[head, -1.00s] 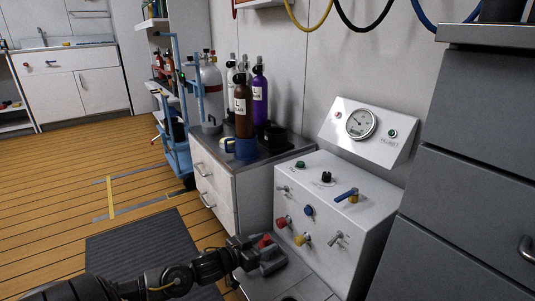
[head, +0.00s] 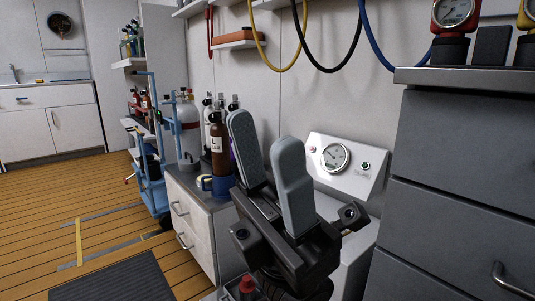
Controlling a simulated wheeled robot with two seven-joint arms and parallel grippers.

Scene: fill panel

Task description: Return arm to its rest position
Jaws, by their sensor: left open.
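My left gripper (head: 264,168) is raised in the middle of the head view, close to the camera. Its two grey padded fingers point up and stand apart, with nothing between them. The panel's gauge (head: 335,157) shows to the right of the fingers. A red knob (head: 247,284) shows at the bottom edge below the gripper. My right gripper is not in view.
A brown bottle (head: 218,150) and a blue mug stand on the white cabinet (head: 190,222) left of the gripper. Yellow, black and blue hoses hang above. A dark grey drawer unit (head: 460,165) stands close on the right. The wooden floor at left is open.

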